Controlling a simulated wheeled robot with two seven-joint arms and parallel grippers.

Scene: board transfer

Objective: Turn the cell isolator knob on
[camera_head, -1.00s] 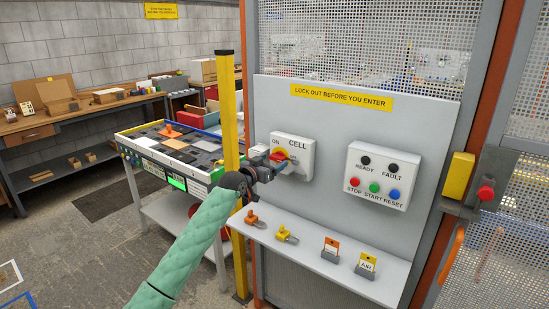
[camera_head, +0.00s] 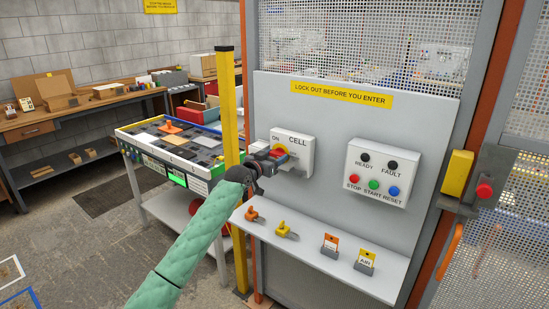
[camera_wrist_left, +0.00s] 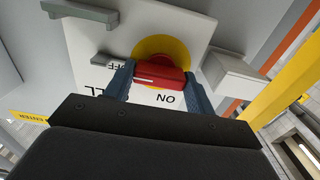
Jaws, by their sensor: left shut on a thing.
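The cell isolator is a pale box (camera_head: 297,146) on the grey panel, marked ON and CELL. Its red knob (camera_head: 279,151) sits on a yellow disc and is partly hidden by my gripper in the head view. My left gripper (camera_head: 272,158) reaches it from the lower left. In the left wrist view, the red knob (camera_wrist_left: 160,74) lies between my two fingers (camera_wrist_left: 160,88), which are shut on it from both sides. The ON label shows upside down just below the knob there, and OFF shows to its left. I cannot tell which label the knob points to.
A button box (camera_head: 378,174) is on the panel to the right. A shelf (camera_head: 320,250) below holds orange and yellow padlocks and two tags. A yellow post (camera_head: 231,110) stands close behind my left arm. A parts cart (camera_head: 180,150) stands behind it.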

